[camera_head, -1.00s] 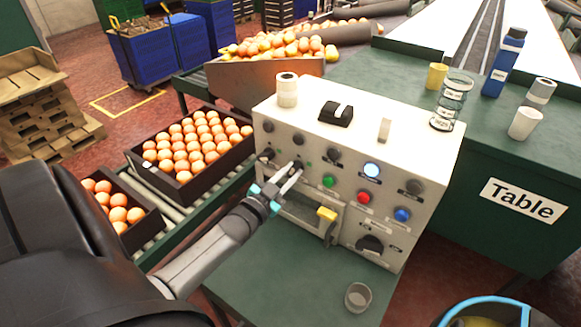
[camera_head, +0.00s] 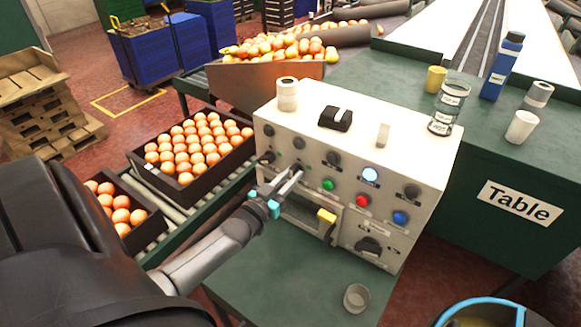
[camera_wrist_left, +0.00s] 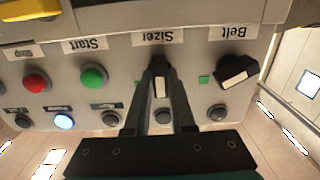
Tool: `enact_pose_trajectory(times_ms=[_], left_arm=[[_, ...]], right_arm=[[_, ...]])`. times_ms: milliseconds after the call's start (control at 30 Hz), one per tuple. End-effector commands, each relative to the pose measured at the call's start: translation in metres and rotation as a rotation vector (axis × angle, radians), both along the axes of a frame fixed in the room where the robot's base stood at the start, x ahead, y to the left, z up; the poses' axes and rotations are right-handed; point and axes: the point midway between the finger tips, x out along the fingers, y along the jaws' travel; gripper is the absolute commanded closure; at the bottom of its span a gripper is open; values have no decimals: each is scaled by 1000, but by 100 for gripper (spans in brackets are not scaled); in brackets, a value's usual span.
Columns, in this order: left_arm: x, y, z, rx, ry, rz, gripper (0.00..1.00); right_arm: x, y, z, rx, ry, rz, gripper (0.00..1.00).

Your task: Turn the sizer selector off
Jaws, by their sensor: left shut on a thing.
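The control box (camera_head: 420,148) stands on the green table with its panel facing me. In the left wrist view the sizer selector (camera_wrist_left: 160,86), a dark knob with a pale bar, sits below the upside-down "Sizer" label (camera_wrist_left: 158,38). Its bar points nearly straight up and down in that picture. My left gripper (camera_head: 296,170) reaches the panel from the left. It is shut on the sizer selector, with one finger on each side, as the left wrist view (camera_wrist_left: 158,88) shows. In the head view the fingers mostly hide the selector. My right gripper is not in view.
The belt selector (camera_wrist_left: 237,72) is close beside the sizer selector, its bar slanted. The green start button (camera_wrist_left: 94,77) and red stop button (camera_wrist_left: 36,81) are on the other side.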

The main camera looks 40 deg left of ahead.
Motion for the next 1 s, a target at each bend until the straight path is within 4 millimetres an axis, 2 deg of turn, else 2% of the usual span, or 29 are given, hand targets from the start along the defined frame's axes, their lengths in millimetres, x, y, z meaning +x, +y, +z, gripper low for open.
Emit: enact_pose_trajectory(times_ms=[167,200,467,767,867,1000], left_arm=[[0,0,-1,-5,1,1,100],[0,0,-1,-5,1,1,76],[0,0,0,-3,1,0,48],[-2,0,0,-1,1,0,48],[-9,-1,0,-1,2,1,48],[-28,-4,0,-2,4,0,48]], right_arm=[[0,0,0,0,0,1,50],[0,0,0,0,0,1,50],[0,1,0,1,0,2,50],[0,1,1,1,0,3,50],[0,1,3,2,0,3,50],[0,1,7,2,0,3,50]])
